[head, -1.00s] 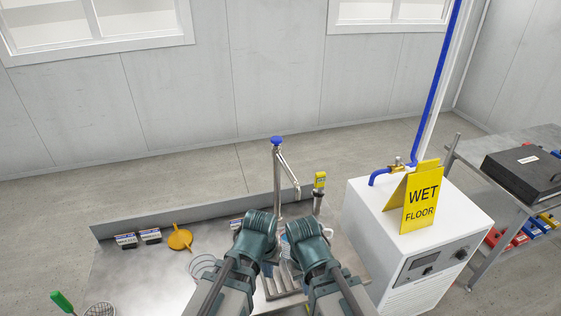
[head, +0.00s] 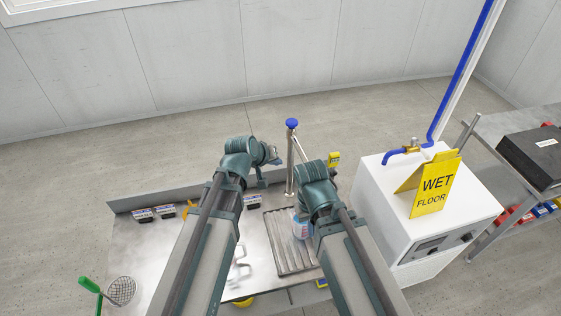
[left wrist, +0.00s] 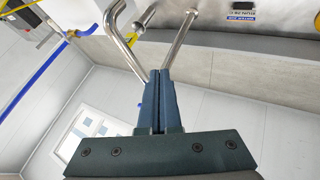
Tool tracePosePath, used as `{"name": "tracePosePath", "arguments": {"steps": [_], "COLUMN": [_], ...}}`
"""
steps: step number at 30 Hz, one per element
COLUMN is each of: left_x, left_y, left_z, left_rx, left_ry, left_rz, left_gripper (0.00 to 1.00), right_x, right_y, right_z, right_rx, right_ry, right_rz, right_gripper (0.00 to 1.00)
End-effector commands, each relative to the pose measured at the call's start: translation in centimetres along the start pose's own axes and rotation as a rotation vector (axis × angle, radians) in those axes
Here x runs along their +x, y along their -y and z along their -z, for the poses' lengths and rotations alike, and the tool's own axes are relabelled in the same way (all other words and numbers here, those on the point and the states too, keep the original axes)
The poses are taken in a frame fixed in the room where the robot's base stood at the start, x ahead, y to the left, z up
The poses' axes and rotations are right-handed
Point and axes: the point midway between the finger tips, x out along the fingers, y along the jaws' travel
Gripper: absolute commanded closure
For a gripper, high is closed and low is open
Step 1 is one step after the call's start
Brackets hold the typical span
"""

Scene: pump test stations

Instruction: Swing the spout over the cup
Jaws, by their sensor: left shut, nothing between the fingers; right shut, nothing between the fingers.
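The metal spout stands on a post (head: 290,172) with a blue knob (head: 292,123) on top. The spout (head: 303,148) slants down to the right, its far end hidden behind my right gripper (head: 316,180). A light container with blue and red marks (head: 300,228), apparently the cup, stands on the ribbed tray, partly hidden by my right gripper. My left gripper (head: 274,152) is shut and empty, just left of the post. In the left wrist view its shut fingers (left wrist: 161,73) cover where post and spout (left wrist: 121,45) meet; contact is unclear. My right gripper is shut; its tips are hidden.
A ribbed drain tray (head: 276,240) lies on the metal bench. A white cabinet (head: 440,225) with a yellow wet-floor sign (head: 436,190) stands right. A yellow-tagged item (head: 334,160) is behind my right gripper. A green-handled strainer (head: 120,290) lies front left.

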Motion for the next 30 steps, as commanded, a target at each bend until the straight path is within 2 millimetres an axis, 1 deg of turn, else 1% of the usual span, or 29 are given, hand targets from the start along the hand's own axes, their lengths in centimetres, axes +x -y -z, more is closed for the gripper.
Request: {"name": "tracePosePath", "arguments": {"steps": [1,3,9,14,15,18,21,25,30], "left_x": [1.7,3.0,6.5,8.9,8.4,8.8,9.1,9.3,9.3], "left_y": [0.2,0.2,0.3,0.2,-1.1,-2.3,-3.1,-3.6,-3.8], "left_z": [-0.2,-0.2,-0.2,-0.2,0.2,0.3,0.4,0.3,0.3], "left_rx": [0.001,0.002,0.002,0.002,0.004,0.005,0.002,0.003,0.002], "left_ry": [0.001,0.001,0.0,0.001,0.001,0.002,0.002,0.001,0.001], "left_rz": [-0.001,0.0,0.0,0.0,-0.001,0.0,0.0,0.001,0.001], "left_gripper": [1.0,1.0,1.0,1.0,1.0,1.0,1.0,1.0,1.0], "right_x": [1.4,2.5,5.2,6.9,5.8,5.5,5.3,5.3,5.3], "right_y": [0.1,0.2,0.5,0.6,0.5,0.5,0.5,0.5,0.5], "right_z": [0.1,0.2,0.3,0.5,0.4,0.4,0.4,0.3,0.3], "right_rx": [0.001,0.002,-0.001,-0.006,-0.005,-0.005,-0.004,-0.004,-0.004], "right_ry": [-0.001,-0.001,-0.001,-0.001,-0.001,-0.001,-0.001,-0.001,-0.001], "right_rz": [0.0,0.0,-0.001,-0.002,-0.002,-0.001,-0.001,-0.001,-0.001], "right_gripper": [1.0,1.0,1.0,1.0,1.0,1.0,1.0,1.0,1.0]}}
